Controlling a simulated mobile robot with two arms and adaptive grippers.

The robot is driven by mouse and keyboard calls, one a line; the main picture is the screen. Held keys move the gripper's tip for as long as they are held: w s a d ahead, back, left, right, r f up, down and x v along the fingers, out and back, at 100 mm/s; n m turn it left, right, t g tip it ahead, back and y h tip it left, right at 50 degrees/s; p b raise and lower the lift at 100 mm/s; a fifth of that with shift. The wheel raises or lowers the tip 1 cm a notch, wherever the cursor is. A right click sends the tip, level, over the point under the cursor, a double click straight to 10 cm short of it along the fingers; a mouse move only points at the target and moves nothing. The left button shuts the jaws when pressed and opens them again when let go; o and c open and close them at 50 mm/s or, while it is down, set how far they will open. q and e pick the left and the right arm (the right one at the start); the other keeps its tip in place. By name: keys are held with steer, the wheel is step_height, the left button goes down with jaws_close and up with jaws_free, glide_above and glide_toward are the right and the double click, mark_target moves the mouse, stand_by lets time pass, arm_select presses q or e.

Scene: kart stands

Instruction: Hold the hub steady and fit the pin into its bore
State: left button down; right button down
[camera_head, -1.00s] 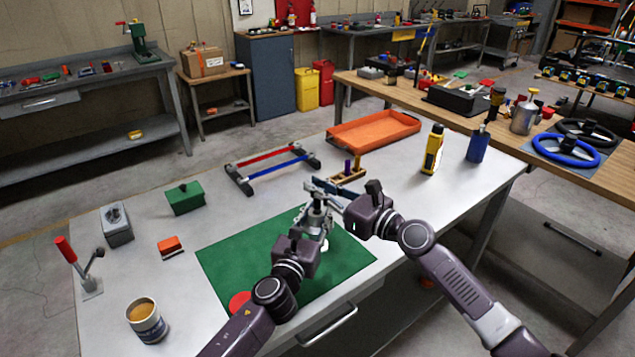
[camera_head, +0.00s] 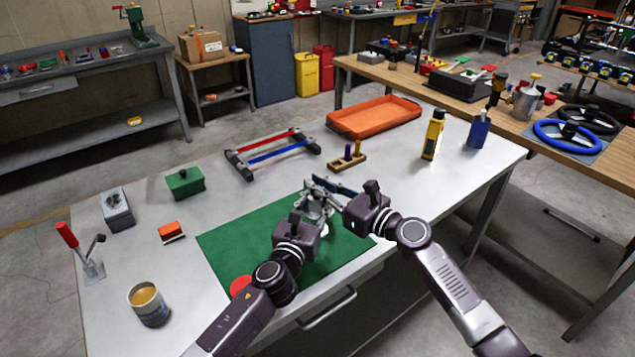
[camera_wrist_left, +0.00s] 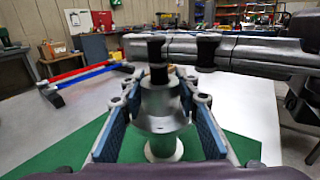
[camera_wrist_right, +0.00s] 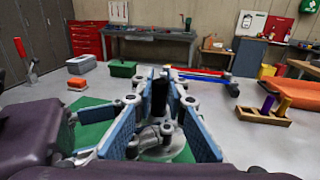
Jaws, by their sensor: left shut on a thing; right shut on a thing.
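The hub (camera_wrist_left: 162,108) is a silver flanged part standing upright over the green mat (camera_head: 235,250). My left gripper (camera_head: 313,209) is shut around its sides, with a blue-padded finger on either side in the left wrist view. My right gripper (camera_head: 326,188) is just above it, shut on a dark upright pin (camera_wrist_left: 157,50). The pin also shows between the fingertips in the right wrist view (camera_wrist_right: 160,92). In the left wrist view the pin lines up over the hub's top. I cannot tell whether its lower end is inside the bore.
A wooden holder (camera_head: 338,166) with a purple and a yellow peg stands behind the grippers. A red-and-blue bar frame (camera_head: 270,153), orange tray (camera_head: 374,117) and yellow bottle (camera_head: 433,135) surround the mat. A mug (camera_head: 148,305) is at front left. Bare table lies between.

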steer(key=c, duration=1.8)
jaws_free()
steer(key=shift+c, duration=0.2)
steer(key=v, duration=1.2)
arm_select(q)
steer(key=c, duration=1.4)
jaws_free()
arm_select(e)
steer(key=shift+f, duration=0.1)
arm_select(q)
steer(key=shift+s, duration=0.1)
